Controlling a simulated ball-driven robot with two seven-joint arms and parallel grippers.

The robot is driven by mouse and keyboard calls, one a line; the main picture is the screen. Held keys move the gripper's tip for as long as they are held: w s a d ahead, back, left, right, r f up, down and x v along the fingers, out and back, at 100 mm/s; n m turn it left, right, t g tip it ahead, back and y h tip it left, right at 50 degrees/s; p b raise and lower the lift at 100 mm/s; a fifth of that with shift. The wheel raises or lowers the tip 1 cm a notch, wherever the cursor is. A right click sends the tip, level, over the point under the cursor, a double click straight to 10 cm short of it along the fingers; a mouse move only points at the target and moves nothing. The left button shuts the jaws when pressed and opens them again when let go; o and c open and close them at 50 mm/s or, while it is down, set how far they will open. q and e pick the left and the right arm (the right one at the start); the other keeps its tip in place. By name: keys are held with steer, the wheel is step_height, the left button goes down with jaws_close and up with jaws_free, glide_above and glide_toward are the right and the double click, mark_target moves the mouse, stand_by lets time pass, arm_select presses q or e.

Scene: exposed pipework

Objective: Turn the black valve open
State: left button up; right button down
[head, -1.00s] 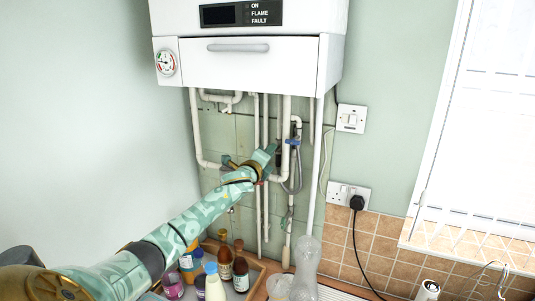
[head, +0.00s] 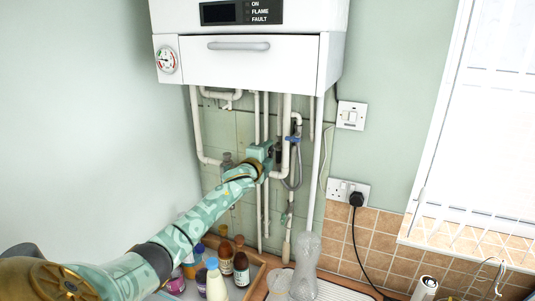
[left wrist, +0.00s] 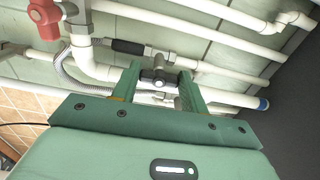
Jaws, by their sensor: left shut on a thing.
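The black valve (left wrist: 158,76) sits on a silver fitting under the boiler, with its dark handle between my left fingers in the left wrist view. My left gripper (left wrist: 160,84) is shut on that handle, one green finger on each side. In the head view my left gripper (head: 268,152) reaches in among the white pipes, and the gripper and wrist hide most of the valve there. The handle's exact angle is hard to tell. My right gripper is not in view.
A red valve handle (left wrist: 44,14) and a braided hose (left wrist: 85,80) are close by in the left wrist view. A blue valve handle (head: 292,139) is just right of my gripper. The boiler (head: 250,65) hangs above; several bottles (head: 228,265) stand below.

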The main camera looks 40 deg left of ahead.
arm_select(q)
steer(key=o, duration=1)
steer(key=b+v, duration=0.3)
steer(key=v, duration=1.3)
steer(key=shift+s+a, duration=0.1)
steer(key=shift+f, duration=0.1)
